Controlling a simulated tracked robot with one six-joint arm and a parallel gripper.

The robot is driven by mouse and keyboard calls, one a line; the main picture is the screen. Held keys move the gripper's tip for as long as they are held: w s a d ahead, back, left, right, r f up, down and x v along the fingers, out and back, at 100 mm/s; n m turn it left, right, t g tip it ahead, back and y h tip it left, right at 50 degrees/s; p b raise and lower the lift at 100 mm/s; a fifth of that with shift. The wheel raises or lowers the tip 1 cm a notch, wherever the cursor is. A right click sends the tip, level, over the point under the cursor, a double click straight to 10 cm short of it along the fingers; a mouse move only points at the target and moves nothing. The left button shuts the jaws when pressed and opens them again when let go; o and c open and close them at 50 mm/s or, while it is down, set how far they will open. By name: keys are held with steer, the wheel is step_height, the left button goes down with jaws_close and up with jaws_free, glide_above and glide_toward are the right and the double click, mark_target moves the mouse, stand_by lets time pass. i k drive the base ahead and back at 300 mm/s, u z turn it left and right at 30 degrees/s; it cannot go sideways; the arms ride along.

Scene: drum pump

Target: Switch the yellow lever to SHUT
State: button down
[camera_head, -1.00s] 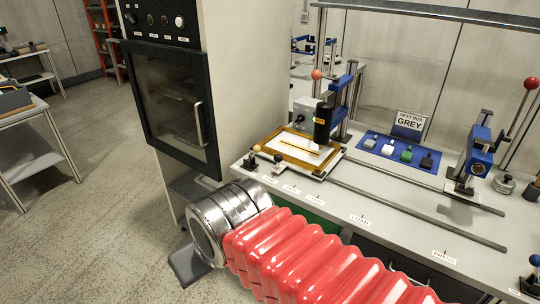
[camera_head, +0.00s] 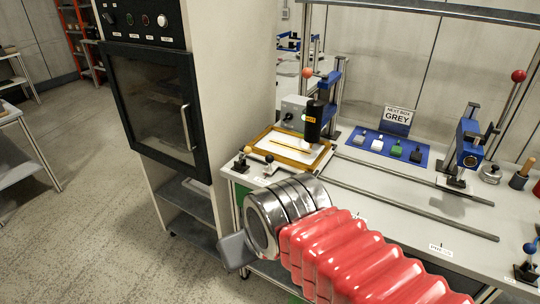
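I cannot make out a yellow lever or a SHUT mark in this view. My arm, in a red ribbed sleeve, reaches in from the lower right to a silver wrist. A grey part of my gripper (camera_head: 236,250) shows beyond the wrist, in front of the bench's left end. The wrist hides most of the gripper, so its opening cannot be seen.
The bench (camera_head: 400,215) carries two rails, a blue tray (camera_head: 433,159) of several small blocks, a "NEXT BOX GREY" sign (camera_head: 397,116) and a blue press (camera_head: 465,145). A cabinet (camera_head: 150,90) with a dark glass door stands left. Open floor (camera_head: 90,180) lies further left.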

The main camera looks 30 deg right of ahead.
mark_target(248, 150)
steer(key=i, duration=1)
steer(key=z, duration=0.05)
